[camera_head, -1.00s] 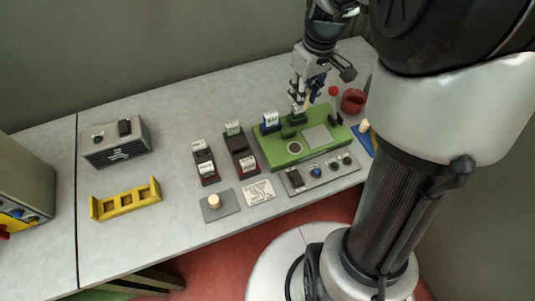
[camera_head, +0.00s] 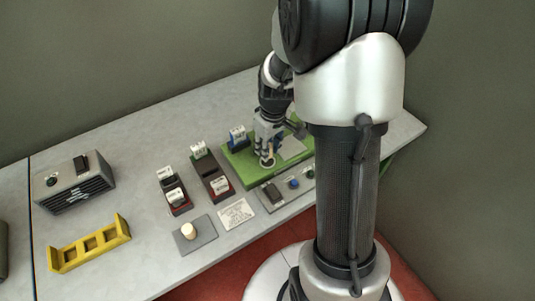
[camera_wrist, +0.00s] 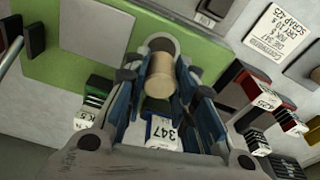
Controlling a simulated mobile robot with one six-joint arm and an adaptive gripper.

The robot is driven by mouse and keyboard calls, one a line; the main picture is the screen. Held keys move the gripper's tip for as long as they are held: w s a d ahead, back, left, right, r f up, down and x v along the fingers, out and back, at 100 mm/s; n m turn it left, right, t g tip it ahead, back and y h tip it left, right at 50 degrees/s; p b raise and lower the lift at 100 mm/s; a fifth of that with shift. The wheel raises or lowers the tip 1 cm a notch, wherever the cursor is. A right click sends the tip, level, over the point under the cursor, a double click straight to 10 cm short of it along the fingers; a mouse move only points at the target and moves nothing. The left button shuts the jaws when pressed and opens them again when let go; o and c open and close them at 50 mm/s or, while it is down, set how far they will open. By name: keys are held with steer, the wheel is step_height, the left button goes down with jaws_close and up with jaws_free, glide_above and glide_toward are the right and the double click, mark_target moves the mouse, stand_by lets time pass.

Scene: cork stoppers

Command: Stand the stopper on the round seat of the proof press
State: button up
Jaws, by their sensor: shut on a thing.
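My gripper (camera_head: 267,164) is over the green proof press (camera_head: 236,153), its fingers pointing down. In the wrist view, my gripper (camera_wrist: 163,87) is shut on a tan cork stopper (camera_wrist: 160,78), held between its blue fingers. The round seat (camera_wrist: 160,43), a pale ring with a dark middle, shows just beyond the stopper's end. The stopper covers part of the ring. I cannot tell whether stopper and seat touch. In the head view, my fingers mostly hide the stopper and seat.
A control strip (camera_head: 272,197) lies in front.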

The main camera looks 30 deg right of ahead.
steer(key=shift+f+b, duration=0.35)
steer(key=shift+f, duration=1.15)
steer(key=shift+f, duration=0.1)
steer(key=shift+o, duration=1.1)
steer(key=shift+f, duration=0.1)
steer(key=o, duration=0.5)
